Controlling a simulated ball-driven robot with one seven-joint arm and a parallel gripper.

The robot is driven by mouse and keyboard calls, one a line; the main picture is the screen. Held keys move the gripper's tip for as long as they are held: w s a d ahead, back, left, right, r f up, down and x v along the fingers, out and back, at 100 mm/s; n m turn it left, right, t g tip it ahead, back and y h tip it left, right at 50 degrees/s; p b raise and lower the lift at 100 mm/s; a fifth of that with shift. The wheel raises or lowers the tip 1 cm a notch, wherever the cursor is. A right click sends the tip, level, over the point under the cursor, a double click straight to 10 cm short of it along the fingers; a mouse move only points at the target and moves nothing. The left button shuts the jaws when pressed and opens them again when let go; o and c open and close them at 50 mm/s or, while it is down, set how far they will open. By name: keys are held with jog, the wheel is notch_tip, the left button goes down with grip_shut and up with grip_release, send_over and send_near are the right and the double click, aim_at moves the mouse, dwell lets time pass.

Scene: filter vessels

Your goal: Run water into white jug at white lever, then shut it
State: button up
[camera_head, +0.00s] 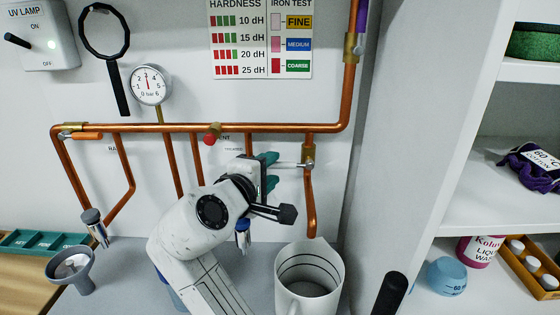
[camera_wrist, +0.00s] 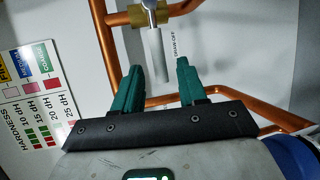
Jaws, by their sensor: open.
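The white jug (camera_head: 332,268) stands on the counter beneath the open end of a copper spout (camera_head: 311,215). Rings show on its inner wall, and no stream is visible. Above the spout, a brass valve (camera_head: 308,153) carries the white lever (camera_head: 292,164), which points left, across the pipe. My gripper (camera_head: 271,170) is open, with its teal fingers above and below the lever's free end. In the wrist view, the lever (camera_wrist: 156,58) reaches between my fingertips (camera_wrist: 160,68), with a gap on each side. I cannot see contact.
Copper pipes run along the wall, with a red knob (camera_head: 210,140), an orange lever (camera_head: 87,136) and a pressure gauge (camera_head: 149,85). A grey funnel (camera_head: 71,268) stands at the left. A black upright post (camera_head: 390,293) is right of the jug, before the shelves (camera_head: 500,205).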

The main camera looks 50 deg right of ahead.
aim_at(274, 167)
jog(key=shift+p+x, duration=0.3)
jog(key=shift+x, duration=2.45)
grip_shut()
